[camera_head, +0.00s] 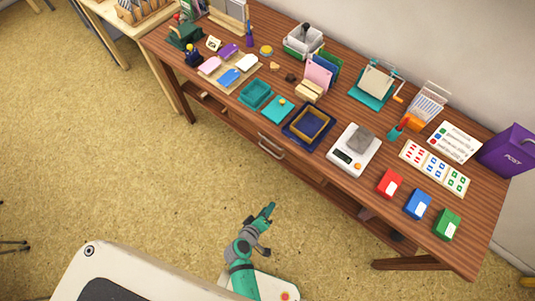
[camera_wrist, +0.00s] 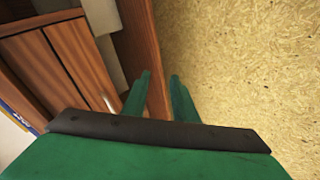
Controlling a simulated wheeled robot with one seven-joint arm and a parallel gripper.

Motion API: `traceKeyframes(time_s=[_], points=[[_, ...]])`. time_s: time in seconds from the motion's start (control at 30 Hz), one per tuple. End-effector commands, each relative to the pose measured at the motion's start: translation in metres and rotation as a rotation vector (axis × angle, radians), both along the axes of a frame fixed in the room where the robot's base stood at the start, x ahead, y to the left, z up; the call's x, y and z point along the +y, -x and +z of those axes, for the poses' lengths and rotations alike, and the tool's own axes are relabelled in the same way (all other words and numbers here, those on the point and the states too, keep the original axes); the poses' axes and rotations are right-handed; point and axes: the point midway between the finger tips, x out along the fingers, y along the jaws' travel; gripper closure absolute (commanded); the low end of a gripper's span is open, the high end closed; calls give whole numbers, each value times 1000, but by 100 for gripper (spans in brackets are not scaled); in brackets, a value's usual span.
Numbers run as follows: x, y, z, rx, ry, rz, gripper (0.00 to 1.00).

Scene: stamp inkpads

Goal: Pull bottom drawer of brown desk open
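The brown desk (camera_head: 235,108) is long and stands against the wall, with many items on its top. A drawer front with a pale metal handle (camera_head: 271,148) shows under the middle of its front edge; how many drawers there are is hard to tell from above. My gripper (camera_head: 268,210) is over the floor in front of the desk, apart from it. In the wrist view my gripper (camera_wrist: 160,75) has its two green fingers apart with nothing between them. Brown wooden panels (camera_wrist: 45,65) lie at the left there, with a light handle (camera_wrist: 108,103) partly hidden beside the left finger.
Open floor (camera_head: 130,160) lies in front of the desk. The top holds a scale (camera_head: 354,151), a dark blue tray (camera_head: 292,127), red, blue and green boxes and a purple post box (camera_head: 508,150). A lighter table (camera_head: 130,35) stands at the upper left.

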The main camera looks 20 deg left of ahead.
Motion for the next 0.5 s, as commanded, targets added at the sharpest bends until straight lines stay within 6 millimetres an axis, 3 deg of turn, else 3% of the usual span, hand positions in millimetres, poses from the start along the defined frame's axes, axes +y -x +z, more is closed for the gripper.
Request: traceKeyframes(time_s=[0.03,0.2,0.33,0.5], points=[[13,-18,0,-23,61,17,74],[47,-67,16,-135,276,30,74],[76,-93,40,-235,392,22,74],[103,-109,66,-329,476,7,74]])
